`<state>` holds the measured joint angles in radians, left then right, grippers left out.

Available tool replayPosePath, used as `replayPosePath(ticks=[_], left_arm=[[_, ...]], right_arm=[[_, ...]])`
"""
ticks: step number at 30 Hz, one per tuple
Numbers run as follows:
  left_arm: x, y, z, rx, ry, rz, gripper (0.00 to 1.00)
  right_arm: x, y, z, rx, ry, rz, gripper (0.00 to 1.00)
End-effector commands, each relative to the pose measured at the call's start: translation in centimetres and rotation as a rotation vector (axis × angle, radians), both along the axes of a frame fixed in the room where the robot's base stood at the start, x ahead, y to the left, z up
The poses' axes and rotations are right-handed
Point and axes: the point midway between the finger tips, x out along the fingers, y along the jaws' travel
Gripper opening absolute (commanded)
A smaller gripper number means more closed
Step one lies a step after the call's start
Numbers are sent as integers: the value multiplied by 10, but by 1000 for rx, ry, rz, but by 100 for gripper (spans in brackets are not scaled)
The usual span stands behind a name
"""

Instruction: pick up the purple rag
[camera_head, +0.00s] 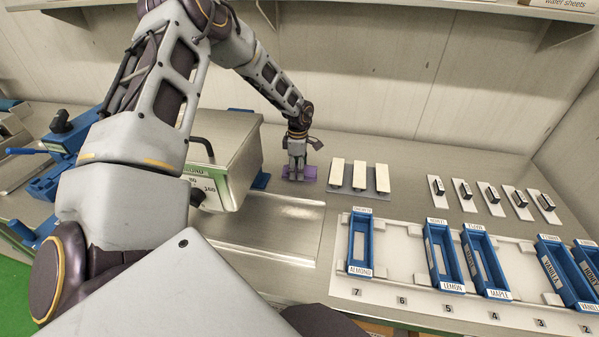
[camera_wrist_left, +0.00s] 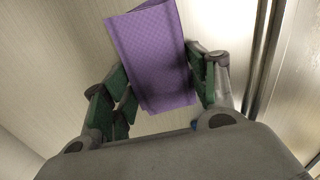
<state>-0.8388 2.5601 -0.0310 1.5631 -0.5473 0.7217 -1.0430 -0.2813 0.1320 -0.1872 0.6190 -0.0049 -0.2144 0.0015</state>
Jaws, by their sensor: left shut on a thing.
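The purple rag (camera_head: 309,172) is at the back of the steel counter, just right of the grey kettle box. In the left wrist view the rag (camera_wrist_left: 152,55) is a flat, patterned purple piece between the two green-padded fingers. My left gripper (camera_head: 296,173) points down over the rag and is shut on it, hiding part of it in the head view. The fingers also show in the left wrist view (camera_wrist_left: 163,92). I cannot tell whether the rag is clear of the counter. My right gripper is not in view.
The grey kettle box (camera_head: 228,145) stands close on the left. Pale bars on a grey stand (camera_head: 360,178) are close on the right. A white numbered rack (camera_head: 393,290) holds several blue labelled trays, including one marked almond (camera_head: 360,243). A shelf (camera_head: 500,8) overhangs the back wall.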

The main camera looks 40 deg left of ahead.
Motion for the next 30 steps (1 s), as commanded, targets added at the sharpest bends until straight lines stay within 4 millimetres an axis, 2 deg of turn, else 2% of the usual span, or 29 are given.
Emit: replayPosePath(ticks=[8, 14, 20, 30], left_arm=[[0, 0, 2, 0, 0, 0, 36], [1, 0, 11, 0, -1, 0, 36], [1, 0, 29, -1, -3, 1, 36], [1, 0, 70, -1, -2, 1, 36]], right_arm=[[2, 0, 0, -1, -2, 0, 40], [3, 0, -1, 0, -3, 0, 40], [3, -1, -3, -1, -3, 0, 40], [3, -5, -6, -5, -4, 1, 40]])
